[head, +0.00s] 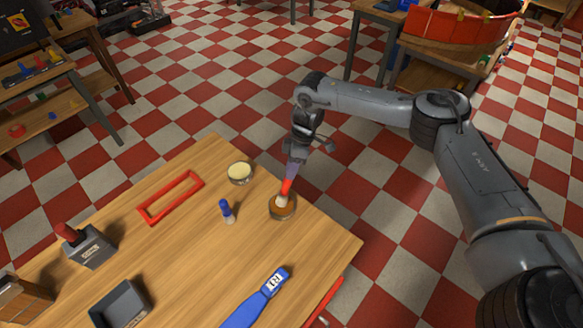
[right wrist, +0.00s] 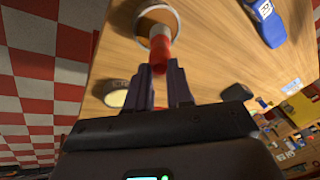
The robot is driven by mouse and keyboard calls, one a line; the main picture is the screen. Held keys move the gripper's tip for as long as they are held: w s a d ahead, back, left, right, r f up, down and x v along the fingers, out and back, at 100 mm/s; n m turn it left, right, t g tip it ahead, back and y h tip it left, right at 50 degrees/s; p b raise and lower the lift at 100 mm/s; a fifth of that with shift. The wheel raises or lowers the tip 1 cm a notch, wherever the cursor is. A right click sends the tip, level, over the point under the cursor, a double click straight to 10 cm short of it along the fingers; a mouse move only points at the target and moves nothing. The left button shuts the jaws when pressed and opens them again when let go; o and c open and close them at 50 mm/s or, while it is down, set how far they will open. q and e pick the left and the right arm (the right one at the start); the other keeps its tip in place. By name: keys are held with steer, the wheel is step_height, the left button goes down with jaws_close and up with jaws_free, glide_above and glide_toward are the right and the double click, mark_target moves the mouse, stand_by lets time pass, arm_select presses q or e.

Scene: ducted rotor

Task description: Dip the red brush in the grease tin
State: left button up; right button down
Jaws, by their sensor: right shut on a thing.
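My right gripper (head: 291,168) is shut on the red brush (head: 287,186) and holds it tilted, with its pale bristles pointing down. The bristle end is at the mouth of a round tin with amber-brown contents (head: 289,213). In the right wrist view, the brush (right wrist: 160,53) runs from my fingertips (right wrist: 160,72) to this tin (right wrist: 143,39), its tip overlapping the contents. I cannot tell how deep the tip is. A second round tin with pale cream contents (head: 240,173) stands to the left and also shows in the right wrist view (right wrist: 116,97). My left gripper is not in view.
The wooden table (head: 190,265) holds a blue-capped bottle (head: 227,211), a red rectangular frame (head: 171,197), a grey block with a red handle (head: 88,246), a dark tray (head: 120,306) and a blue tool (head: 255,299). The table's right edge is close to the brown tin.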

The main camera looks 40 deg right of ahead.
steer(key=shift+f, duration=0.3)
steer(key=shift+f, duration=0.1)
stand_by(2.2)
steer(key=shift+p, duration=0.3)
steer(key=shift+r+p, duration=0.7)
steer(key=shift+r, duration=0.05)
step_height(320, 180, up, 6)
steer(key=p, duration=0.5)
steer(key=shift+f+p, duration=0.15)
steer(key=shift+p, duration=0.2)
